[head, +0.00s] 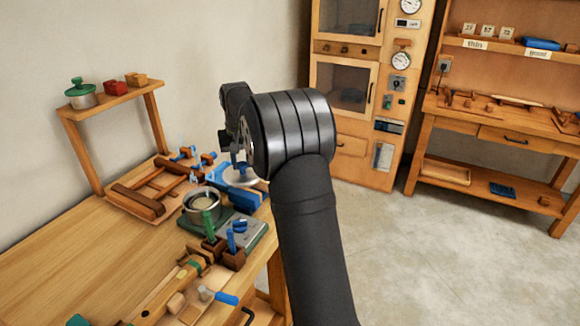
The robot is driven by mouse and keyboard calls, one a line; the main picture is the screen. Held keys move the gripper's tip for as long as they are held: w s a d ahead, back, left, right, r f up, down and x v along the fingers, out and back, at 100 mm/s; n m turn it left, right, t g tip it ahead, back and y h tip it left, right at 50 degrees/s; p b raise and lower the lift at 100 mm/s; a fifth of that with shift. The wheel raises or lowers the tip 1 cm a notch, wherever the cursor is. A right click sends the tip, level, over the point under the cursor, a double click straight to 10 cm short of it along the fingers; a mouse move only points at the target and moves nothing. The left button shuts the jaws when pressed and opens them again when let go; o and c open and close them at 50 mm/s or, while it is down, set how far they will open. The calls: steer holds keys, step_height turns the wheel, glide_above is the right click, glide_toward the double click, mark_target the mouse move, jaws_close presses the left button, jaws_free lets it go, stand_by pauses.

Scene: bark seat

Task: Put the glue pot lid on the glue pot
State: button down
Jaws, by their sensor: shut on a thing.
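The open glue pot (202,207), a metal pot with dark contents, stands on a green and grey hotplate unit (248,232) on the bench. The glue pot lid (240,179) is a silver disc with a blue knob, just right of and behind the pot. My gripper (238,158) is above the lid, mostly hidden by my own dark arm, and is shut on the lid's knob. The lid is apart from the pot's rim in the picture. I cannot tell whether it touches the blue thing under it.
A blue tool or holder (232,199) lies below the lid. Clamps (150,190) on a board lie left of the pot. A raised shelf (110,101) holds a green-lidded pot (81,94).

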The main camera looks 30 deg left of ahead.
steer(key=s+a+r+n, duration=0.2)
steer(key=s+a+n, duration=0.1)
steer(key=s+a, duration=0.7)
steer(key=shift+w+d+f, duration=0.1)
steer(key=shift+w+f, duration=0.05)
steer(key=shift+f, duration=1.45)
steer(key=shift+w+d+f, duration=0.1)
steer(key=shift+f, duration=1.5)
steer(key=shift+f, duration=0.6)
steer(key=c, duration=0.7)
jaws_free()
steer(key=shift+r, duration=0.1)
steer(key=shift+r, duration=3.4)
steer(key=shift+f, duration=0.1)
steer(key=shift+f, duration=3.4)
